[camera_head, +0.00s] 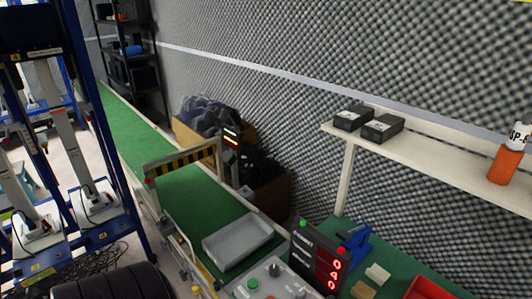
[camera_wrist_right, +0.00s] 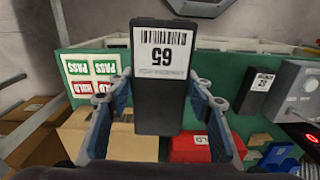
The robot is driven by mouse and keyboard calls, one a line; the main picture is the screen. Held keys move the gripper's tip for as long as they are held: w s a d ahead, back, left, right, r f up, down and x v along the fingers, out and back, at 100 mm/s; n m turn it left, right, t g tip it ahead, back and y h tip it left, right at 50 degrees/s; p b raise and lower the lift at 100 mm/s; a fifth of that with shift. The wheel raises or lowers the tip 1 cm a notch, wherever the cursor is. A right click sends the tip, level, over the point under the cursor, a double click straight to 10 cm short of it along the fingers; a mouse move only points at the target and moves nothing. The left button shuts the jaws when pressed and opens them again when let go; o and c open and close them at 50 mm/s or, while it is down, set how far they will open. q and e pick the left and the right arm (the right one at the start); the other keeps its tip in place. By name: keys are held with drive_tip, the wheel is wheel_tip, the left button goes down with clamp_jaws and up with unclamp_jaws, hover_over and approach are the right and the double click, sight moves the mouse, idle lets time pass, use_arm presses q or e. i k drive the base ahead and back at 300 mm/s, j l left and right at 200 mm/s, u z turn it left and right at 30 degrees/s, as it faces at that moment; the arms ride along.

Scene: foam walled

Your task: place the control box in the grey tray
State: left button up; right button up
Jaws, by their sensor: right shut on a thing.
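A black box with a white "65" label (camera_wrist_right: 158,100), which I take to be the control box, stands between the blue-padded fingers of my right gripper (camera_wrist_right: 158,110) in the right wrist view. The gripper is shut on it. In the head view the grey tray (camera_head: 238,242) lies on the green conveyor belt and looks empty. I cannot clearly make out the tray in the wrist view. Neither gripper shows in the head view.
Two dark boxes (camera_head: 352,118) (camera_head: 382,128) and an orange bottle (camera_head: 505,163) stand on a pale shelf. A control panel (camera_head: 268,280) and red-digit display (camera_head: 315,262) stand beside the tray. A yellow-black striped barrier (camera_head: 183,160) spans the belt. A red bin (camera_head: 428,288) is lower right.

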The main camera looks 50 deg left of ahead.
sight(228, 250)
drive_tip(key=j+u, duration=0.1)
drive_tip(key=j, duration=1)
drive_tip(key=j+u, duration=0.15)
drive_tip(key=j, duration=0.4)
drive_tip(key=i+j+u, duration=0.1)
drive_tip(key=j, duration=0.45)
drive_tip(key=j+u, duration=0.1)
drive_tip(key=j, duration=0.4)
drive_tip(key=i+j, duration=0.15)
drive_tip(key=j, duration=0.4)
drive_tip(key=j+u, duration=0.15)
drive_tip(key=j, duration=0.4)
drive_tip(key=i, duration=0.05)
